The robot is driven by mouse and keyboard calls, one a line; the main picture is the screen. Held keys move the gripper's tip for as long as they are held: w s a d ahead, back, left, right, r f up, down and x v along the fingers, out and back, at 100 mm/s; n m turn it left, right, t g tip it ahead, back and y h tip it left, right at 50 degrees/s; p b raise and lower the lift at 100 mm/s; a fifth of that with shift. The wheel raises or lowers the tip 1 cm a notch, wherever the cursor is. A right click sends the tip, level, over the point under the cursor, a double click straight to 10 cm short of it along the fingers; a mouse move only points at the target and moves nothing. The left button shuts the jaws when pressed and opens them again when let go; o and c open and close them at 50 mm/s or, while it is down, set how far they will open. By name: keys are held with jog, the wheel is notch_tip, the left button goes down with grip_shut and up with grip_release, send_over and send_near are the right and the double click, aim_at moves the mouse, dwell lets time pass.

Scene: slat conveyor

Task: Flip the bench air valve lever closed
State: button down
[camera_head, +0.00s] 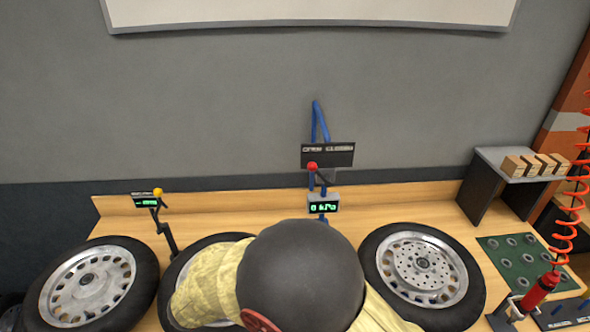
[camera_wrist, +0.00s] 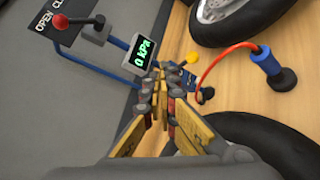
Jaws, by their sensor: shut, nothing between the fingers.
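The knob leans to the left, toward the OPEN side. In the wrist view the red knob (camera_wrist: 60,21) is at the upper left, its dark arm running right to the valve. A gauge (camera_head: 323,207) below it shows green digits; in the wrist view the gauge (camera_wrist: 143,53) reads 0 kPa. My gripper (camera_wrist: 160,80) is shut and empty, apart from the lever. In the head view my arm hides it.
A blue pipe (camera_head: 316,118) rises on the wall behind the valve. Wheels with tyres (camera_head: 372,265) lie along the bench. A second gauge with a yellow knob (camera_head: 158,191) stands at left. A shelf (camera_head: 487,185) with small boxes and a red coiled hose (camera_head: 566,235) are at right.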

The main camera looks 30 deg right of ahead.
aim_at(319, 174)
jog(key=w+a+r+m+t+h, duration=0.1)
jog(key=w+a+r+t+h, duration=0.2)
jog(key=r, duration=0.8)
jog(key=w+t, duration=0.2)
jog(key=w, duration=0.1)
jog(key=shift+w+m, duration=0.25)
jog(key=shift+m, duration=0.05)
jog(key=s+d+r+p+x, duration=0.1)
jog(key=s+x, duration=0.1)
jog(key=x, duration=1)
jog(key=shift+d, duration=0.4)
jog(key=shift+r, duration=0.15)
jog(key=shift+d+r+m, duration=0.15)
jog(key=shift+r+m, duration=0.15)
jog(key=shift+m, duration=0.1)
